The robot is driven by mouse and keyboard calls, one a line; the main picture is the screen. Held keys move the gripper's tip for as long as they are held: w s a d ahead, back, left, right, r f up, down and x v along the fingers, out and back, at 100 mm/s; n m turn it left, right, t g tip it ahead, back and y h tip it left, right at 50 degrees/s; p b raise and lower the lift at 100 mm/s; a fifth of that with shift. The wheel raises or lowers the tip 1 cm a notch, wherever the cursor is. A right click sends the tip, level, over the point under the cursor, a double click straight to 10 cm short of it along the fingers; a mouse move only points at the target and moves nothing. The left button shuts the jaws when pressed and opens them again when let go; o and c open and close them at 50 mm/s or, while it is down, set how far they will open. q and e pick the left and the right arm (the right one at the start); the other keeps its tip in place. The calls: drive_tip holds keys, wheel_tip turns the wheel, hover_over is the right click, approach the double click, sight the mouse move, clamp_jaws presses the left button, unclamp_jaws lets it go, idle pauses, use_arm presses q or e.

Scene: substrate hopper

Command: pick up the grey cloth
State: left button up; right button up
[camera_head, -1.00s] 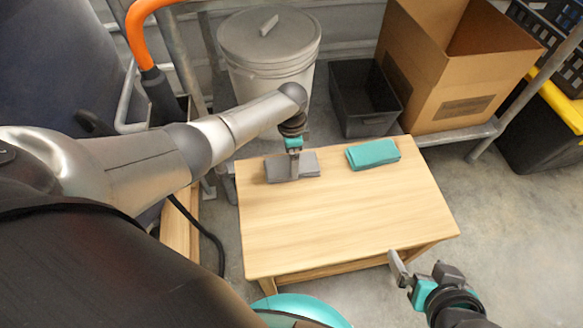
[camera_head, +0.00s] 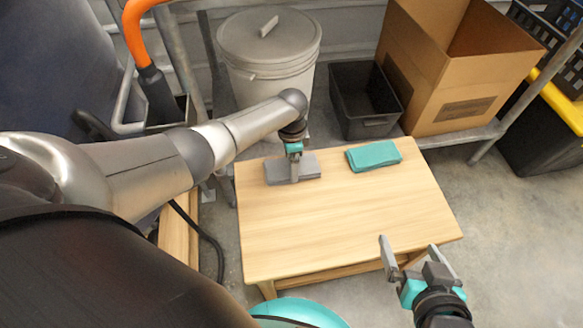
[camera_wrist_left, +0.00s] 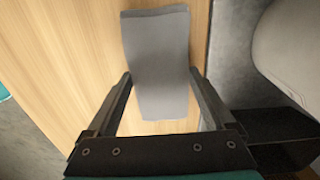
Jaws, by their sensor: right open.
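The grey cloth (camera_head: 309,167) lies folded on the back left of the wooden table. My left gripper (camera_head: 294,178) is directly over it, pointing down, and its fingers hide a part of the cloth's middle in the head view. In the left wrist view the cloth (camera_wrist_left: 160,60) lies between the two spread fingers (camera_wrist_left: 160,76). The fingertips are close to its two long edges; I cannot tell whether they touch. My right gripper (camera_head: 411,243) is open and empty by the table's front right corner.
A teal folded cloth (camera_head: 374,155) lies on the wooden table (camera_head: 340,220), right of the grey one. Behind the table stand a lidded grey bin (camera_head: 270,70), a black crate (camera_head: 362,125) and a cardboard box (camera_head: 440,85). The table's middle and front are clear.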

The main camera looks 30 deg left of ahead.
use_arm(q)
drive_tip(key=c, duration=0.7)
drive_tip(key=shift+o, duration=0.2)
drive_tip(key=shift+r, duration=0.15)
